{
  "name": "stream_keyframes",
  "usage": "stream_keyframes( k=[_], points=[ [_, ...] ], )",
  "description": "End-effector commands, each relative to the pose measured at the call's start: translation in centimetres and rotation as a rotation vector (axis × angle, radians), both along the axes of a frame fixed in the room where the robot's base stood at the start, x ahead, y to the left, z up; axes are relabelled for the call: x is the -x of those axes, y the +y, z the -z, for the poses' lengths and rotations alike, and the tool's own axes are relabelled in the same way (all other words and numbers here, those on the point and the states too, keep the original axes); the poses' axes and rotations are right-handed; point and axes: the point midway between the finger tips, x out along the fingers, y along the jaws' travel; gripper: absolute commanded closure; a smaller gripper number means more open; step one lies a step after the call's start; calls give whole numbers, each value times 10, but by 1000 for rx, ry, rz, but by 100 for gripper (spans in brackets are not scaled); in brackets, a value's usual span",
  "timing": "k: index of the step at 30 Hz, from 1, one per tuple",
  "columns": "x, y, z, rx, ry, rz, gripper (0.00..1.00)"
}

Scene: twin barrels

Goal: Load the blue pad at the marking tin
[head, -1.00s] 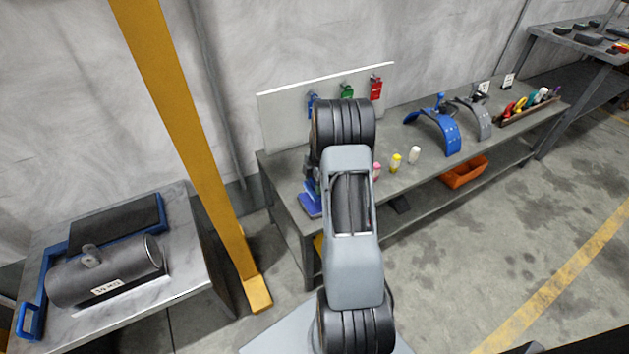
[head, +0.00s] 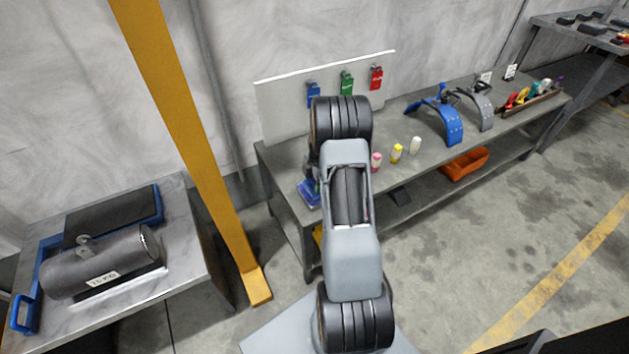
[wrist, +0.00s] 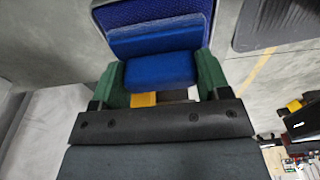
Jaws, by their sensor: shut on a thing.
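In the wrist view my gripper (wrist: 160,78) is shut, its two green fingers on either side of a blue block, which I take to be the blue pad (wrist: 158,70). Just beyond it a wider blue face and a dark blue speckled surface (wrist: 145,11) fill the top of the view. I cannot tell whether the pad touches that surface. In the head view a small blue box, likely the marking tin (head: 308,194), sits at the left front corner of the long bench, partly behind my arm. My gripper is hidden there.
The long bench (head: 285,179) also holds pink, yellow (head: 397,154) and white bottles and a blue arched piece (head: 445,122). A white board (head: 280,103) with blue, green and red tags stands behind. A yellow post (head: 190,140) separates it from the left table with a dark cylinder (head: 100,262).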

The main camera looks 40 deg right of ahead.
Motion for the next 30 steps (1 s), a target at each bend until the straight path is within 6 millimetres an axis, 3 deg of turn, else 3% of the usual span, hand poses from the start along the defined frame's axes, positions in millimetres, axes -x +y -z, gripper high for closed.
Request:
stream_keyframes(
  k=[30],
  points=[
    [0, 0, 8, 0, 0, 0, 49]
  ],
)
